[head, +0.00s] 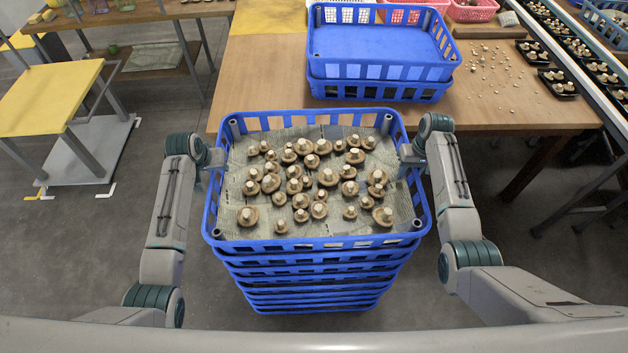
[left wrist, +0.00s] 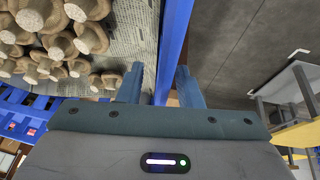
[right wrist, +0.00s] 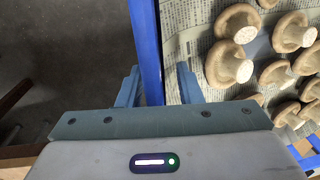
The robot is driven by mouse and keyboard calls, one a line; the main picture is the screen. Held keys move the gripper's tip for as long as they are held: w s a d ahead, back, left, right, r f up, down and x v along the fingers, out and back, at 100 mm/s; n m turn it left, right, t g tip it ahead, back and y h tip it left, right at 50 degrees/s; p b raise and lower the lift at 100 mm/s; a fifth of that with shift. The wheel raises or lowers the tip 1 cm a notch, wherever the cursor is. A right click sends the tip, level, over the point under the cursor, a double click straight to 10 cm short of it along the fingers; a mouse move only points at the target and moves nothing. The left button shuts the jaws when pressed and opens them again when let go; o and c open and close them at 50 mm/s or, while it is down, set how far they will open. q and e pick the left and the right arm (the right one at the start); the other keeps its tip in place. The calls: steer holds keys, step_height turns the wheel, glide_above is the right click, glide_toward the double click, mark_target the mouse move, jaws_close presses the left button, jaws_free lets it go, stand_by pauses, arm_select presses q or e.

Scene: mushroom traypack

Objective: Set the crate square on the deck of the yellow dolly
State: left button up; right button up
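The top blue crate (head: 318,243) holds newspaper and many brown mushrooms, and sits level on a stack of blue crates (head: 315,283). My left gripper (head: 214,160) is at its left rim; in the left wrist view its open fingers (left wrist: 160,87) stand either side of the blue wall (left wrist: 173,45), with a gap visible. My right gripper (head: 408,157) is at the right rim; its fingers (right wrist: 160,87) straddle the wall (right wrist: 147,45), also with a gap. A yellow deck (head: 45,98) on grey legs stands at left; I see no wheels on it.
A wooden table (head: 255,75) behind the stack bears other blue crates (head: 380,72), pink baskets and loose mushrooms. Black trays (head: 560,82) line the right side. Grey floor (head: 120,215) lies open between the stack and the yellow deck, with corner marks there.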

arm_select(q)
jaws_close()
arm_select(e)
jaws_close()
steer(key=shift+w, duration=0.1)
stand_by(0.8)
arm_select(q)
steer(key=shift+w+r, duration=0.1)
steer(key=shift+w, duration=0.05)
arm_select(e)
steer(key=shift+w+r, duration=0.1)
